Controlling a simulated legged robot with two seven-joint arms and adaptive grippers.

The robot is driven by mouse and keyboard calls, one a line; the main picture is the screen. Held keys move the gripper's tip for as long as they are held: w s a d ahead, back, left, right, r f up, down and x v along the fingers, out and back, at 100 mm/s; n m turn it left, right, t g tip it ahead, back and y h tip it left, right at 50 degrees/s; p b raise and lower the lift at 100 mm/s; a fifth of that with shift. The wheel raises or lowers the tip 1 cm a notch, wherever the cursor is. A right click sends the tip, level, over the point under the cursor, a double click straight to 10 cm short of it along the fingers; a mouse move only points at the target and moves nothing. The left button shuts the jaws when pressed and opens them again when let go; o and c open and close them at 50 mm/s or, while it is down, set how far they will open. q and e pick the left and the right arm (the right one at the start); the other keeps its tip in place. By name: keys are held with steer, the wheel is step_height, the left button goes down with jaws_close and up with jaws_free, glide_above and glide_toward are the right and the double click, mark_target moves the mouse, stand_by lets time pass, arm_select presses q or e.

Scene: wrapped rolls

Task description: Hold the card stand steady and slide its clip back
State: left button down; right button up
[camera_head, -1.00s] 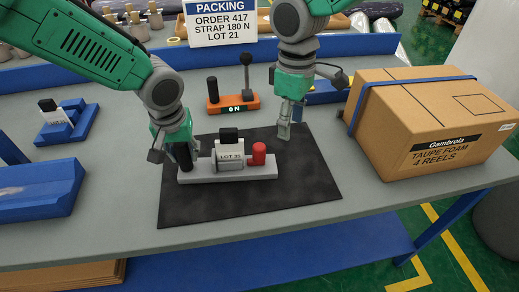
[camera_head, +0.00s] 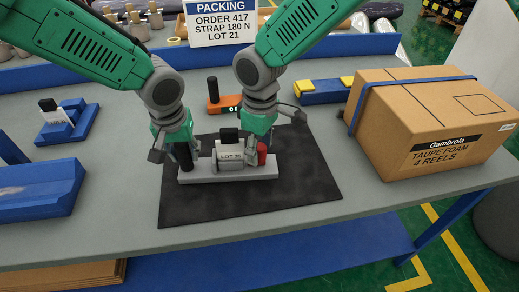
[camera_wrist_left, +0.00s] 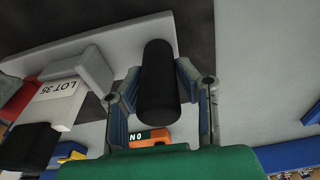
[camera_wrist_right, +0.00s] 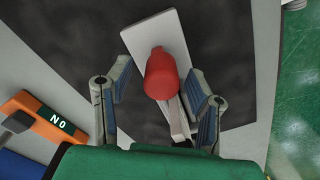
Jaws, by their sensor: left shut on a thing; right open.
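The card stand (camera_head: 230,175) is a pale grey bar on a dark mat, with a black post (camera_wrist_left: 158,88) at its left end. The red clip (camera_wrist_right: 162,76) is a red knob at the right part of the bar. My left gripper (camera_wrist_left: 155,92) is shut on the black post. My right gripper (camera_wrist_right: 160,95) is open, its fingers on either side of the red knob and apart from it. In the head view the right gripper partly hides the knob (camera_head: 262,154).
An orange switch box (camera_head: 222,107) with a lever stands behind the mat (camera_head: 300,195). A cardboard box (camera_head: 430,125) stands to the right, with a blue and yellow block (camera_head: 320,92) behind. Blue holders stand at the left. The mat's right part is clear.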

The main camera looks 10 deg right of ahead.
steer(key=shift+f, duration=0.4)
jaws_close()
steer(key=shift+s+d, duration=0.1)
steer(key=shift+d, duration=1)
jaws_free()
step_height(320, 180, up, 12)
